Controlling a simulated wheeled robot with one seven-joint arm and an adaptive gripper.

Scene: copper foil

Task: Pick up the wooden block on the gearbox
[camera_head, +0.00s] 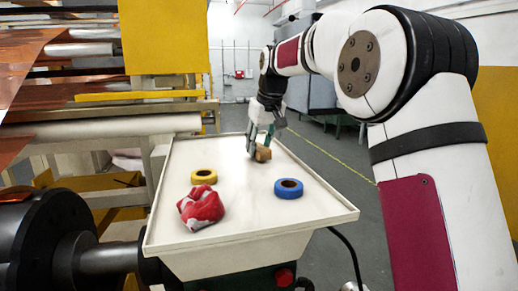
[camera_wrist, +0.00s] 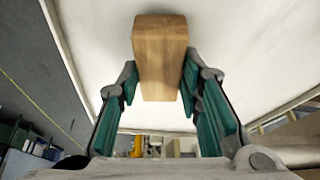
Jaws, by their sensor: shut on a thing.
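The wooden block (camera_head: 263,154) is light brown and sits at the far part of the white tray-like top (camera_head: 243,205), which I take to be the gearbox top. In the wrist view the block (camera_wrist: 160,57) stands between the two green-padded fingers, its long side running away from my palm. My gripper (camera_head: 261,142) reaches down from above and is shut on the block; it also shows in the wrist view (camera_wrist: 160,80). I cannot tell whether the block touches the surface or is slightly clear of it.
A yellow tape roll (camera_head: 204,177), a crumpled red-and-white cloth (camera_head: 200,207) and a blue tape roll (camera_head: 289,188) lie nearer on the same top, which has a raised rim. Foil machinery (camera_head: 140,126) stands close on the left. Open floor (camera_head: 335,160) lies to the right.

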